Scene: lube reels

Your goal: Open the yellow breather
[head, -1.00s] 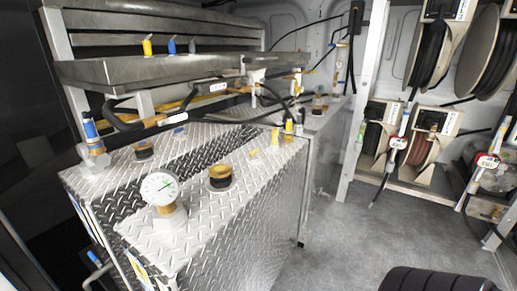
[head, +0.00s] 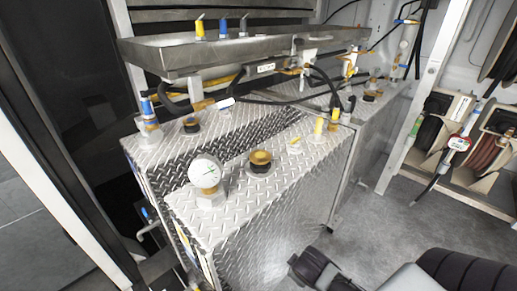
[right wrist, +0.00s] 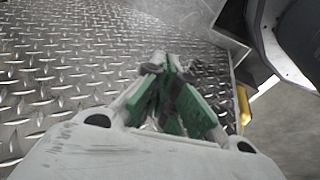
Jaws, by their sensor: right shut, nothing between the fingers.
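I cannot tell for certain which is the breather or whether any is open. My right gripper (right wrist: 166,66) has green-lined fingers closed together with nothing between them, over diamond plate. A yellow piece (right wrist: 244,104) shows at its right, apart from the fingers. My left gripper is not in view.
A blue-topped fitting (head: 148,112) stands at the left. Hose reels (head: 440,120) are at the right. Grey floor (head: 370,225) is clear between.

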